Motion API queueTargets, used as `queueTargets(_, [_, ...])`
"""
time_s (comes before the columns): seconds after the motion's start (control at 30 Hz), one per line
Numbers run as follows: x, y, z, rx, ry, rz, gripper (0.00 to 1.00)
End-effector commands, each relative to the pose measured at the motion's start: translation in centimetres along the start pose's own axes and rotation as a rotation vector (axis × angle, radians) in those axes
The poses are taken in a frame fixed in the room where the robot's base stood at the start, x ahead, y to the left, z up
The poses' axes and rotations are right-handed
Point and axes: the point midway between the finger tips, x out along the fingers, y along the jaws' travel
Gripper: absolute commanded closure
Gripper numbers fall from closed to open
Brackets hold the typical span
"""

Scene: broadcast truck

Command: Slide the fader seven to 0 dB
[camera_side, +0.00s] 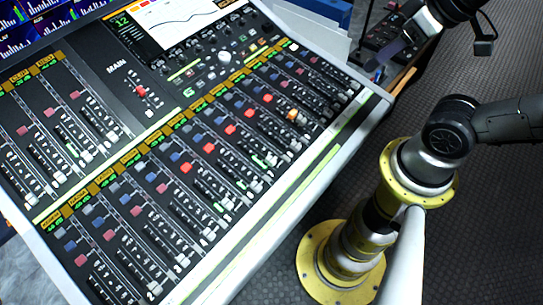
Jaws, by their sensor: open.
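A row of channel strips (205,180) runs along the near edge of the mixing console, each with a fader slot and small coloured squares. The numbers on most strips are too small to read. Counting along the row, fader seven appears to be in the strip (252,146) right of the row's middle. I cannot tell its level against the scale. One orange cap (292,115) stands out further to the right. My gripper (385,60) is open and empty at the upper right, apart from the faders, beyond the console's right edge. Its fingertips are dark and small here.
The console (318,160) has a pale raised edge strip along its near side. A master section (140,92) and screen (170,20) lie at the upper left. Dark floor (495,220) fills the right.

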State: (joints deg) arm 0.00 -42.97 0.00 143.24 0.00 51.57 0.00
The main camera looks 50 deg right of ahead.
Motion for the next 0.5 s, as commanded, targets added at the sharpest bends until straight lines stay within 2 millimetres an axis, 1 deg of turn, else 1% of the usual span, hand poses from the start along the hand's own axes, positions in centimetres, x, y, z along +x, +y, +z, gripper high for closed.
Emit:
queueTargets(0.03, [0.0, 0.0, 0.0, 0.000, 0.000, 0.000, 0.42])
queueTargets(0.07, [0.0, 0.0, 0.0, 0.001, 0.000, 0.000, 0.48])
queueTargets(0.1, [0.0, 0.0, 0.0, 0.008, 0.000, 0.000, 0.50])
queueTargets(0.23, [-0.2, 0.0, -0.3, 0.077, 0.009, -0.001, 0.50])
queueTargets(0.33, [-0.6, -0.2, -2.2, 0.172, 0.012, -0.007, 0.50])
queueTargets(0.5, [0.6, -1.9, -5.3, 0.236, -0.059, -0.031, 0.50])
